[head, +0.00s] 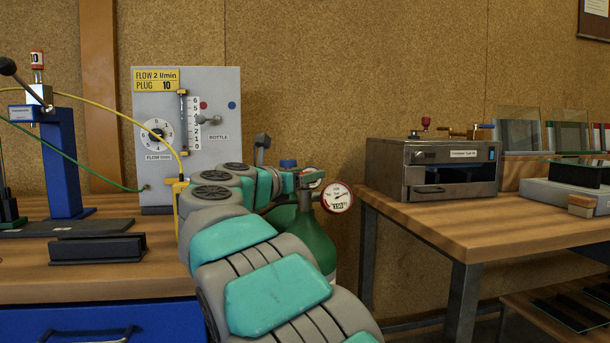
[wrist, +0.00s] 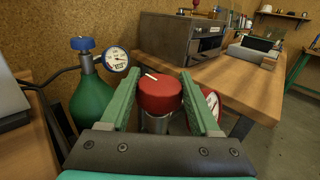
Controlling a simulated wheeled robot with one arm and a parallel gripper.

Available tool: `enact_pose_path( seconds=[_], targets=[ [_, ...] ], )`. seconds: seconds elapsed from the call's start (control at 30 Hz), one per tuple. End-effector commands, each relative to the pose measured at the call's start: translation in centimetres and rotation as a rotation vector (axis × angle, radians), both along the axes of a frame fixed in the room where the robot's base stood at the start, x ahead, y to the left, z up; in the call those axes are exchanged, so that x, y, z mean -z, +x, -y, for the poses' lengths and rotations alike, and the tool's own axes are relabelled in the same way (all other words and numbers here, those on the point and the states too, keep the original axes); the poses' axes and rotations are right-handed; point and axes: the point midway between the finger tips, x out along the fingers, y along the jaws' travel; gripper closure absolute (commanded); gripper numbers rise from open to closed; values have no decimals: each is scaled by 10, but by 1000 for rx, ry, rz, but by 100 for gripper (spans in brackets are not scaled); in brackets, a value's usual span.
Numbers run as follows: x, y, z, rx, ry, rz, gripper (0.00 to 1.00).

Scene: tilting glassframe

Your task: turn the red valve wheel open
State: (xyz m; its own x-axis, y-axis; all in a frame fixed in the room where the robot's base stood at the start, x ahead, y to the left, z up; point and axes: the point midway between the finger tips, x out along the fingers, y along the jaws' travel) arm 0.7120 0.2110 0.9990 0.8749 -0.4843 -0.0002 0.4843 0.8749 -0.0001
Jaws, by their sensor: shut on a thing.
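The red valve wheel (wrist: 160,95) sits between the two green fingers of my gripper (wrist: 158,82) in the wrist view. A short white mark shows on its top, toward the left. My gripper is shut on the wheel, with a finger on its left and right sides. The wheel stands on a grey metal stem. A white round gauge (wrist: 212,101) is partly hidden behind the right finger. In the head view my arm hides most of the wheel; a green bottle (head: 318,243) and a gauge (head: 337,197) show just right of it.
A second green bottle (wrist: 92,106) with a blue knob (wrist: 82,43) and gauge stands close left of my gripper. A steel oven (head: 432,168) stands on the right bench. The flow panel (head: 216,165) stands on the left bench, near my arm.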

Motion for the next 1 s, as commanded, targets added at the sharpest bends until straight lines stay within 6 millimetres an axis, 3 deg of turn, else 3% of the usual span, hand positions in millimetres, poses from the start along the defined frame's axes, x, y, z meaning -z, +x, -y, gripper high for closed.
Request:
enact_pose_path(
  seconds=[0.03,0.43,0.77,1.0],
  targets=[
    [0,0,0,0,0,0,49],
    [0,0,0,-1,0,0,93],
    [5,-1,0,-53,2,-1,93],
    [8,-1,-1,-208,4,0,93]
  ],
)
